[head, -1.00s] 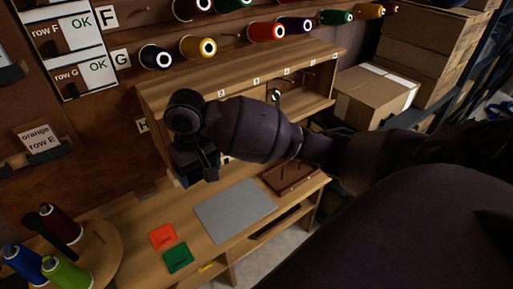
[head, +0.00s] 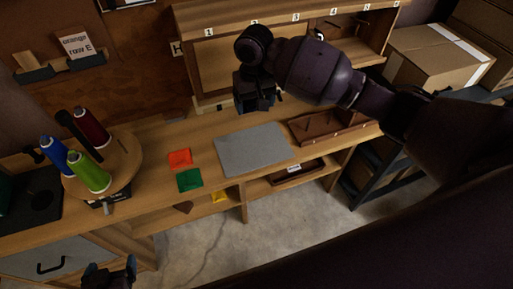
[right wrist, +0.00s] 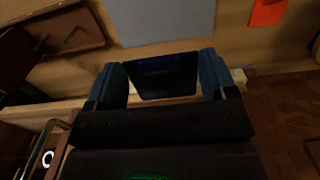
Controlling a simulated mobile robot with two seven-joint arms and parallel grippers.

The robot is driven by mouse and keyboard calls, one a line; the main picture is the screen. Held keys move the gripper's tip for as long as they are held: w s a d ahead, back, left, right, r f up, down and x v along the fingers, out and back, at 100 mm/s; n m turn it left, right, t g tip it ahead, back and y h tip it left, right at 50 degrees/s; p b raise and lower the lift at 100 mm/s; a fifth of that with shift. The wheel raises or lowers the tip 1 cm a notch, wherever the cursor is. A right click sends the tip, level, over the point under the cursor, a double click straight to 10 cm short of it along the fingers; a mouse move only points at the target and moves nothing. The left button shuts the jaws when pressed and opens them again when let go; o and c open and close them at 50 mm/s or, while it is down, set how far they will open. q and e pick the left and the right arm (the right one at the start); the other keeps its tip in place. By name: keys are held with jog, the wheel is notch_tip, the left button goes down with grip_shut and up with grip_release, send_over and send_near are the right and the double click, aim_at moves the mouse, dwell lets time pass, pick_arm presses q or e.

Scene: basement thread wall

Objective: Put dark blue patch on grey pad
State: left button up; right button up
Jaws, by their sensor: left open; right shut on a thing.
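The dark blue patch (right wrist: 163,76) is held between the two fingers of my right gripper (right wrist: 165,82) in the right wrist view. In the head view my right gripper (head: 257,104) hangs above the back of the bench, behind the grey pad, and the patch cannot be made out there. The flat grey pad (head: 252,149) lies bare on the wooden bench; it also shows at the top of the right wrist view (right wrist: 163,20), apart from the patch. My left gripper (head: 110,274) is open and empty at the bottom left of the head view, low in front of the bench.
An orange patch (head: 180,158) and a green patch (head: 189,180) lie left of the pad. A brown wooden tray (head: 325,127) stands right of it. A round stand (head: 127,160) holds thread spools. A numbered shelf (head: 220,50) rises behind.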

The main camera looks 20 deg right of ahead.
jog(key=b, duration=0.2)
send_over(256, 153)
notch_tip(256, 153, down, 15)
jog(key=shift+f, duration=2.55)
jog(key=shift+w, duration=0.1)
jog(key=shift+f, duration=0.2)
jog(key=o, duration=0.8)
jog(key=shift+r, duration=0.1)
